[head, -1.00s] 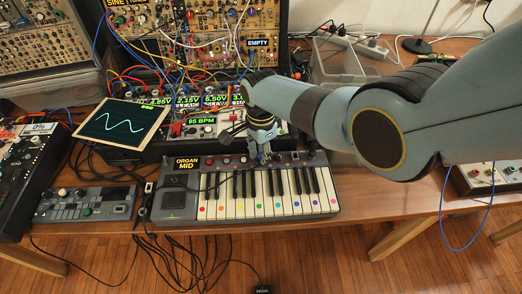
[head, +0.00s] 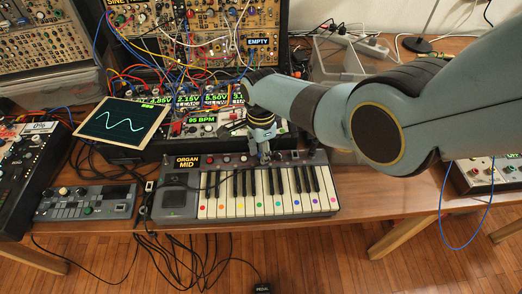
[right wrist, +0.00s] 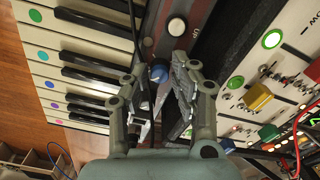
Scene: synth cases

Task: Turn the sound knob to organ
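The keyboard (head: 178,197) has a small display (head: 187,162) that reads ORGAN MID. A row of small knobs runs along its upper panel. My right gripper (head: 263,157) points down at this panel, right of the display, and hides part of it. In the right wrist view, a blue knob (right wrist: 158,73) shows by the fingertips of the gripper (right wrist: 163,80). A white knob (right wrist: 177,27) on the same panel is beyond the fingers. My left gripper is not in view.
The synth rack (head: 205,130) with patch cables stands close behind the keyboard. A tilted screen (head: 122,123) with a wave is at its left. A small grey device (head: 86,203) lies left of the keyboard. Black cables hang at the table's front edge.

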